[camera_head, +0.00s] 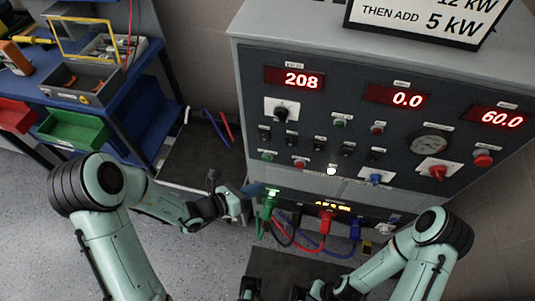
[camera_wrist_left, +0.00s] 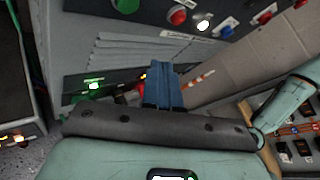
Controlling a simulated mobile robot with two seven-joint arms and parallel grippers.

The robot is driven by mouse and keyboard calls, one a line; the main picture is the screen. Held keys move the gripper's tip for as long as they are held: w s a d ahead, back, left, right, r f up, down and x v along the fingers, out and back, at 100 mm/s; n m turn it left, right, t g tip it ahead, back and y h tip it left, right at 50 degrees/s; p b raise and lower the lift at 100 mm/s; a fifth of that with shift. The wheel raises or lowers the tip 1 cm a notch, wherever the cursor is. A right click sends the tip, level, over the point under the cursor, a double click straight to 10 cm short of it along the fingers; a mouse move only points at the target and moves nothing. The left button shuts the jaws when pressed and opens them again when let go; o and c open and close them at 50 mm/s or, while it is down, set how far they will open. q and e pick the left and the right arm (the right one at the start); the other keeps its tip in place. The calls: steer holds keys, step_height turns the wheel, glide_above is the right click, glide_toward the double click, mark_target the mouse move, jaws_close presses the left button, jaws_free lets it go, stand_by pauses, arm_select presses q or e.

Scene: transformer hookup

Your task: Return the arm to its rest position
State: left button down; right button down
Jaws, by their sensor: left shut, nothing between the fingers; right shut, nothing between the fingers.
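My left gripper (camera_head: 254,190) is shut and empty. Its blue fingers are in front of the lower panel, just left of and above the green plug (camera_head: 269,204). In the left wrist view the closed blue fingers (camera_wrist_left: 163,85) point toward the cabinet, with nothing between them. My right arm bends in from the right, and my right gripper (camera_head: 298,293) is low at the bottom edge, shut, its fingertips hard to make out. The green plug, a red plug (camera_head: 326,217) and a blue plug (camera_head: 355,228) are at the lower panel, with cables hanging down.
The grey cabinet (camera_head: 400,75) has lit displays reading 208, 0.0 and 60.0, with knobs and buttons. A blue workbench (camera_head: 150,60) with a green bin (camera_head: 73,129) and a red bin (camera_head: 17,115) stands at left. Bare floor (camera_head: 200,255) lies between the arms.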

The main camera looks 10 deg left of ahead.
arm_select(q)
steer(key=s+d+f+m+g+y+p, duration=0.1)
steer(key=s+f+m+g, duration=0.6)
steer(key=s, duration=0.3)
steer(key=s+d+f+m+g+y+p, duration=0.1)
steer(key=s+d+f+m+g, duration=0.1)
steer(key=s+f+m+g, duration=0.65)
steer(key=s+a+f+m+t+y+p, duration=0.2)
steer(key=s+a+f+m+t+y, duration=0.1)
steer(key=m, duration=1)
steer(key=shift+a+f+t+y, duration=0.5)
steer(key=shift+f+y, duration=0.4)
steer(key=shift+f, duration=0.4)
arm_select(e)
steer(key=shift+w+r, duration=0.3)
steer(key=shift+r, duration=0.45)
steer(key=shift+w+r, duration=0.35)
steer(key=shift+r, duration=0.35)
steer(key=shift+w+r, duration=0.3)
steer(key=shift+r, duration=0.45)
arm_select(q)
steer(key=shift+s, duration=0.1)
